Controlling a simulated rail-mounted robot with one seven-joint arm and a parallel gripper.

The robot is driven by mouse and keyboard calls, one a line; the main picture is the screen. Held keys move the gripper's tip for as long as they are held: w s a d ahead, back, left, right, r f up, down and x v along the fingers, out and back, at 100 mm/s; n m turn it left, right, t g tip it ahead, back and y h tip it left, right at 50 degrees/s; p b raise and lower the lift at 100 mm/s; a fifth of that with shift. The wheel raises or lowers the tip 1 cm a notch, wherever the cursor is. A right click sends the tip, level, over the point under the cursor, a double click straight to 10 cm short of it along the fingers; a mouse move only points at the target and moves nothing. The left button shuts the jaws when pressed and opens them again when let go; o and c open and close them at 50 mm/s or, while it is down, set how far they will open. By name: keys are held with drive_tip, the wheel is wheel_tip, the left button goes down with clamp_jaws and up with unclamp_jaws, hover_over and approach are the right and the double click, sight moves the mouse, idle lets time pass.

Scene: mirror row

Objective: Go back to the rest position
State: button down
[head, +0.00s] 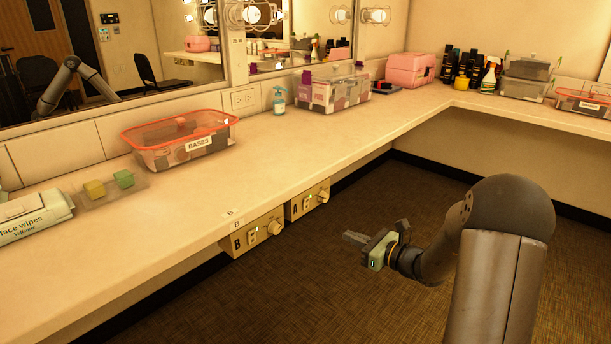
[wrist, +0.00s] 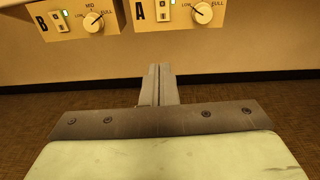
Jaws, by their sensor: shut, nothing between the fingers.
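My gripper (head: 352,238) is at the end of my arm, over the carpeted floor, in front of and below the counter's edge. In the wrist view its two fingers (wrist: 159,85) are together, with nothing between them. Control box B (head: 256,236) and control box A (head: 308,203) hang under the counter, a little beyond the fingertips. In the wrist view, box B (wrist: 80,18) and box A (wrist: 175,13) show at the top, each with a knob, a switch and a green light. The gripper is apart from both boxes.
Mirrors line the wall. The floor (head: 330,290) around my gripper is clear.

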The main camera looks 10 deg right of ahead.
drive_tip(key=s+a+r+n+g+p, duration=1.1)
drive_tip(key=s+a+r+n+p, duration=0.35)
drive_tip(key=s+r, duration=0.25)
drive_tip(key=s+d+r+n+h+p, duration=0.2)
drive_tip(key=s+r+n+h+p, duration=0.3)
drive_tip(key=s+r+n+p, duration=0.1)
drive_tip(key=s+d+r+n+g+h+p, duration=0.1)
drive_tip(key=s+d+r+n+h+p, duration=0.2)
drive_tip(key=s, duration=0.8)
wheel_tip(320, 180, up, 4)
drive_tip(key=n+h+p, duration=0.2)
drive_tip(key=n+p, duration=0.2)
drive_tip(key=shift+s+d+n+g+h, duration=0.25)
drive_tip(key=shift+d+n+g+h, duration=0.05)
drive_tip(key=shift+d+n+h, duration=0.1)
